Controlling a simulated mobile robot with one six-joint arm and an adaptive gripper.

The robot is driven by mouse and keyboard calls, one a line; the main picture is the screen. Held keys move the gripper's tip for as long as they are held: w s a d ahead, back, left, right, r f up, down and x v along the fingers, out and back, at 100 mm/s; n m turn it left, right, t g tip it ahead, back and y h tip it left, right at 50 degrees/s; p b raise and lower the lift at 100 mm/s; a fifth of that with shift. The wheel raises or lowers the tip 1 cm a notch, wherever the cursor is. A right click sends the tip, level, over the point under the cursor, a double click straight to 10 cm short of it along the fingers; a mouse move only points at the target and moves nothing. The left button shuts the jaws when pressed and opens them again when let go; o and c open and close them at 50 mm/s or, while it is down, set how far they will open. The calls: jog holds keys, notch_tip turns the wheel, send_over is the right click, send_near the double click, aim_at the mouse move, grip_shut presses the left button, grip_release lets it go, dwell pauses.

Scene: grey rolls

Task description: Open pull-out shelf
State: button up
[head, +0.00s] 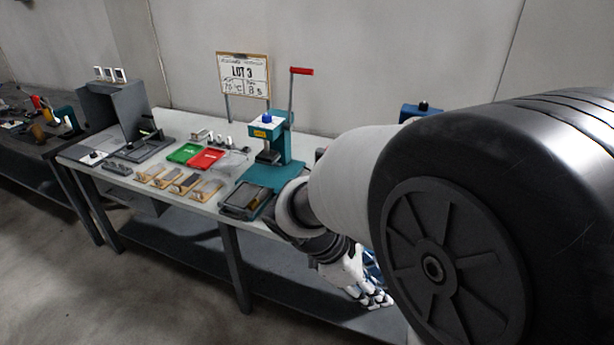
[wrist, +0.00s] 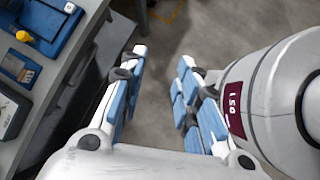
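My gripper (head: 372,296) hangs in front of the workbench's front edge, low and right of centre in the head view. In the wrist view my gripper (wrist: 160,70) is open, its blue-padded fingers apart with only bare floor between them. Nothing is held. I cannot clearly make out the pull-out shelf. A grey box-like unit (head: 143,203) hangs under the left part of the bench top, well left of my gripper, and may be a drawer. My arm hides the right part of the bench.
The workbench top (head: 205,203) carries a teal lever press (head: 283,153), a green tray (head: 184,153), a red tray (head: 207,158) and several small parts. A lower shelf (head: 185,245) runs beneath. The wrist view shows a blue tray (wrist: 55,22) near the bench edge. Floor in front is clear.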

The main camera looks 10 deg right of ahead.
jog(key=w+f+n+h+p, duration=0.1)
jog(key=w+f+n+h, duration=0.3)
jog(key=w+f+n, duration=0.35)
jog(key=w+a+f+n+t+h+p, duration=0.1)
jog(key=w+a+f+n+t, duration=0.15)
jog(key=f+n, duration=0.45)
jog(key=w+a+f+n+t+p, duration=0.1)
jog(key=f+n+t, duration=0.3)
jog(key=f+n, duration=0.35)
jog(key=w+a+f+n+t+h+p, duration=0.1)
jog(key=w+a+f+n+t, duration=0.15)
jog(key=f+n, duration=0.5)
jog(key=b+x, duration=0.3)
jog(key=x, duration=1.4)
jog(key=shift+d+r, duration=0.2)
jog(key=shift+d, duration=0.05)
jog(key=shift+s+m, duration=0.15)
jog(key=shift+m, duration=0.1)
jog(key=shift+c, duration=0.4)
grip_shut()
